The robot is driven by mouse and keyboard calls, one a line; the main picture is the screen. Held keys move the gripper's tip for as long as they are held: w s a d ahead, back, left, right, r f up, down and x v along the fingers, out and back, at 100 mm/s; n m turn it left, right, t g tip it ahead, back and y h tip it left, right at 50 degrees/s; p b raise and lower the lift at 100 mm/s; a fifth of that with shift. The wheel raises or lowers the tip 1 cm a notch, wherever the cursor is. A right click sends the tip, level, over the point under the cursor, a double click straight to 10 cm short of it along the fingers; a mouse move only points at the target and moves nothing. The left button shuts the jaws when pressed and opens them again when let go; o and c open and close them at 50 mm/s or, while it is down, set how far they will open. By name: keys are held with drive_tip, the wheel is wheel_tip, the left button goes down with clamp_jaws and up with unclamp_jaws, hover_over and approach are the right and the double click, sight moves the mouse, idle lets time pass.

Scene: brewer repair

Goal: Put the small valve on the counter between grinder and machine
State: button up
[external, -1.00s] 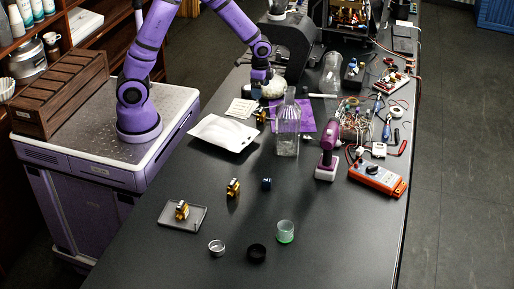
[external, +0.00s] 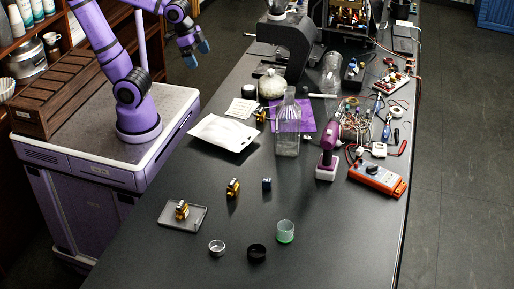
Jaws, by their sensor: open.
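Several small brass-coloured pieces that could be valves are in view: one (external: 233,187) stands on the open counter, one (external: 182,210) sits in a shallow grey tray (external: 194,223), and one (external: 261,117) is by the purple cloth. A small blue piece (external: 267,184) stands right of the first. I cannot tell which is the small valve. A dark, arched apparatus (external: 285,45), perhaps the grinder, stands at the back. An open machine (external: 345,14) with exposed parts is behind it. My gripper (external: 196,54) is open and empty, raised left of the counter, apart from all these pieces.
Small cups (external: 285,232) are in front. The near counter is mostly clear.

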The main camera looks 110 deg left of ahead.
drive_tip(key=s+d+r+t, duration=0.1)
drive_tip(key=s+d, duration=0.1)
drive_tip(key=s, duration=0.4)
drive_tip(key=shift+s+d, duration=0.15)
drive_tip(key=shift+d, duration=0.2)
drive_tip(key=shift+s+d, duration=0.1)
drive_tip(key=shift+s, duration=0.2)
drive_tip(key=c, duration=0.6)
drive_tip(key=shift+c, duration=0.2)
drive_tip(key=shift+w, duration=0.1)
